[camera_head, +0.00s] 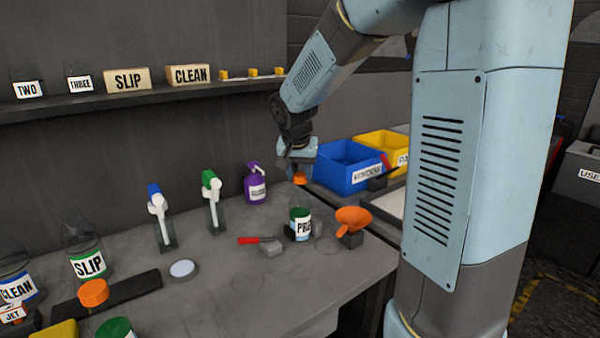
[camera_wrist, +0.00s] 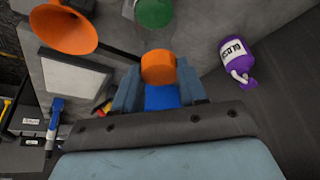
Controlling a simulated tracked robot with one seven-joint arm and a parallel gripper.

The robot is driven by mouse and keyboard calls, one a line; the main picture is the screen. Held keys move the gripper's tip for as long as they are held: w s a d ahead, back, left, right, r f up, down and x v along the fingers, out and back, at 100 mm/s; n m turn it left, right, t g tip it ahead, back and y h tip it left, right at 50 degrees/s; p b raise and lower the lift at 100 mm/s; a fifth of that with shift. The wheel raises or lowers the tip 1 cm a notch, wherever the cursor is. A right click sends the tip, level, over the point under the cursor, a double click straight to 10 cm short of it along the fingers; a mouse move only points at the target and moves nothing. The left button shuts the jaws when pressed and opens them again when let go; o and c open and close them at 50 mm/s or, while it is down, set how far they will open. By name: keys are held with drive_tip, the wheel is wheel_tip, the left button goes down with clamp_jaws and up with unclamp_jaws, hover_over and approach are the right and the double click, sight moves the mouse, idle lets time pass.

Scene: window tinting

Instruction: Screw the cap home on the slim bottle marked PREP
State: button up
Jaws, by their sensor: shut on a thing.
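The slim bottle marked PREP (camera_head: 300,228) stands upright on the bench, clear with green in it. In the wrist view, its green round shape (camera_wrist: 154,12) is cut by the top edge. My gripper (camera_head: 299,170) is shut on an orange cap (camera_head: 299,179) above the bench, up from the bottle and apart from it. In the wrist view the cap (camera_wrist: 158,68) sits between my two fingers (camera_wrist: 158,85). The bottle's mouth is hard to make out.
An orange funnel (camera_head: 353,218) stands close right of the bottle, and a red-handled tool (camera_head: 262,242) lies to its left. A purple spray bottle (camera_head: 256,184) stands behind. Blue (camera_head: 350,165) and yellow bins (camera_head: 383,146) are at the right.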

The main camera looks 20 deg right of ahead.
drive_tip(key=shift+f, duration=0.6)
idle(0.7)
drive_tip(key=o, duration=1.1)
drive_tip(key=v, duration=1.3)
drive_tip(key=shift+s+a+r, duration=0.1)
drive_tip(key=shift+s+r, duration=0.05)
drive_tip(key=shift+r, duration=0.15)
